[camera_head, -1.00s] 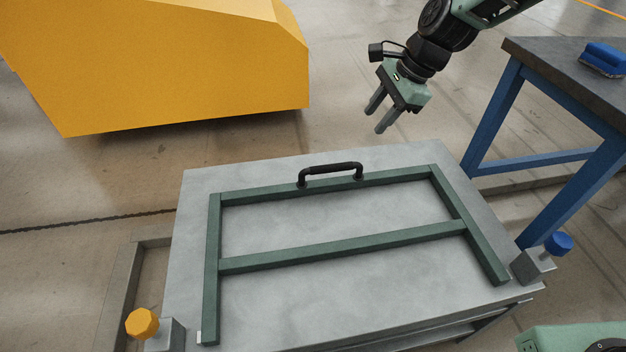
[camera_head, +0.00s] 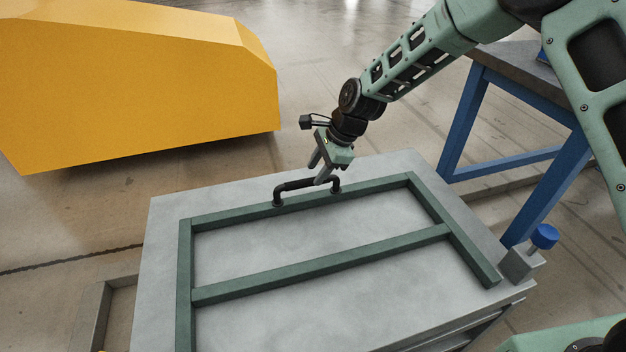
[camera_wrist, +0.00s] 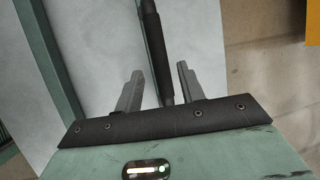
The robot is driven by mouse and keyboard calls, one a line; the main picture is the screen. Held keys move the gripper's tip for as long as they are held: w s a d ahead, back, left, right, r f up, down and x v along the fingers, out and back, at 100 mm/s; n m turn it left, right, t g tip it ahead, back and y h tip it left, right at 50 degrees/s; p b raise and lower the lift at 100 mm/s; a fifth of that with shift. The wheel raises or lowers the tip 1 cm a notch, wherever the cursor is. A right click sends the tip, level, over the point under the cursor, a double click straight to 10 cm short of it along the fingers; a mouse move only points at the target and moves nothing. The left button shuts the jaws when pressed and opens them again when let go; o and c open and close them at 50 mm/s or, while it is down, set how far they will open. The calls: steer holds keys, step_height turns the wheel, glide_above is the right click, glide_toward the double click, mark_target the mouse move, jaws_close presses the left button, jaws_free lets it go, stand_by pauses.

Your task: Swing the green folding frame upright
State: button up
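The green folding frame (camera_head: 320,265) lies flat on a grey table top, with a crossbar through its middle. A black bar handle (camera_head: 300,185) stands on its far rail. My gripper (camera_head: 317,171) is at the right part of this handle, its fingers pointing down. In the wrist view, the handle (camera_wrist: 154,45) runs between the two spread fingers of my gripper (camera_wrist: 157,76), with a gap showing on each side. The gripper is open and not closed on the handle. A green rail (camera_wrist: 50,62) shows at the left there.
The grey table (camera_head: 165,245) carries a blue-knobbed block (camera_head: 520,264) at its right corner. A blue-legged bench (camera_head: 463,125) stands to the right. A large yellow block (camera_head: 140,90) stands on the floor at the back left.

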steer(key=shift+x, duration=1.45)
jaws_close()
